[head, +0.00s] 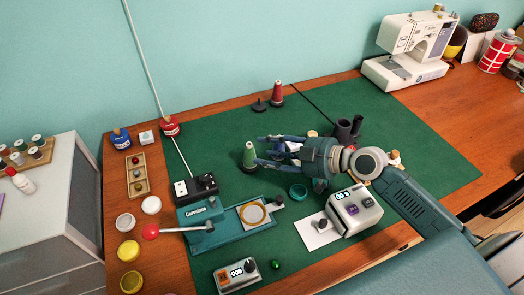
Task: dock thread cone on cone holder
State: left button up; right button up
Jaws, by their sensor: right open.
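A small dark holder with a short peg (259,105) stands bare further back on the mat. A red thread cone (277,90) stands upright on a dark base just right of that holder. My left gripper is not in view.
A teal press with a red-knobbed lever (197,229) and a black switch box (204,184) stand in front of the green cone. Dark cylinders (346,132) and a grey device with a display (354,210) stand to the right. The mat between green cone and holder looks clear.

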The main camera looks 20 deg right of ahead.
jog(key=v, duration=0.4)
jog(key=shift+s+d+r, duration=0.1)
jog(key=shift+s, duration=0.1)
dwell(0.6)
